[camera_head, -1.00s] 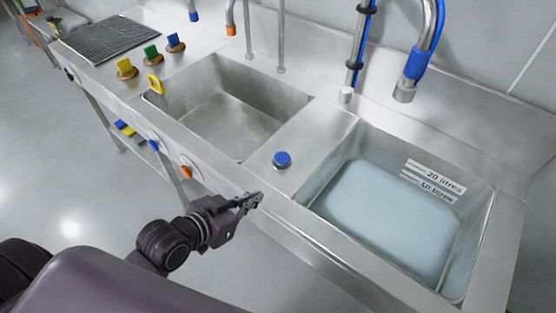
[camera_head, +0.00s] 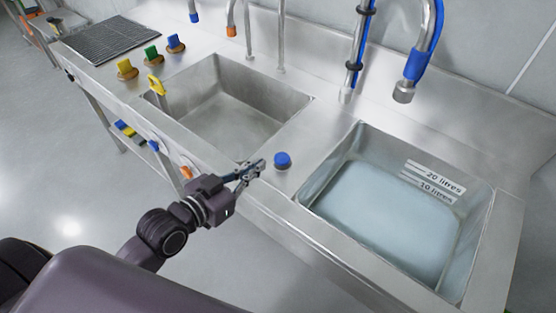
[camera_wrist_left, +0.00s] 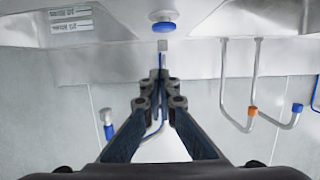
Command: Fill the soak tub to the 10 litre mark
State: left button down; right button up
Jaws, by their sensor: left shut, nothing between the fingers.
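The soak tub (camera_head: 474,250) is the right-hand steel basin, with pale water (camera_head: 395,215) in it. A label with 20 and 10 litre lines (camera_head: 433,180) is on its far wall; the water surface lies close below the 10 litre line. A blue knob (camera_head: 282,160) stands on the deck between the basins; it also shows in the left wrist view (camera_wrist_left: 163,27). My left gripper (camera_head: 257,168) is shut and empty, just left of the knob and apart from it. Its fingers show in the wrist view (camera_wrist_left: 160,78). My right gripper is not in view.
A blue-sleeved spout (camera_head: 415,65) hangs behind the tub, with a spray hose (camera_head: 355,50) beside it. An empty basin (camera_head: 225,110) lies left, with a yellow handle (camera_head: 156,85) at its edge. Blue, green and yellow blocks (camera_head: 151,53) stand farther left.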

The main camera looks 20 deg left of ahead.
pick_arm(q)
jog(key=p, duration=0.2)
send_over(282, 159)
jog(key=s, duration=0.2)
jog(key=shift+s+f, duration=0.2)
jog(key=shift+f, duration=0.75)
notch_tip(282, 159, down, 3)
jog(key=shift+s+a+r, duration=0.1)
jog(key=shift+s+f, duration=0.1)
jog(key=shift+f, duration=0.65)
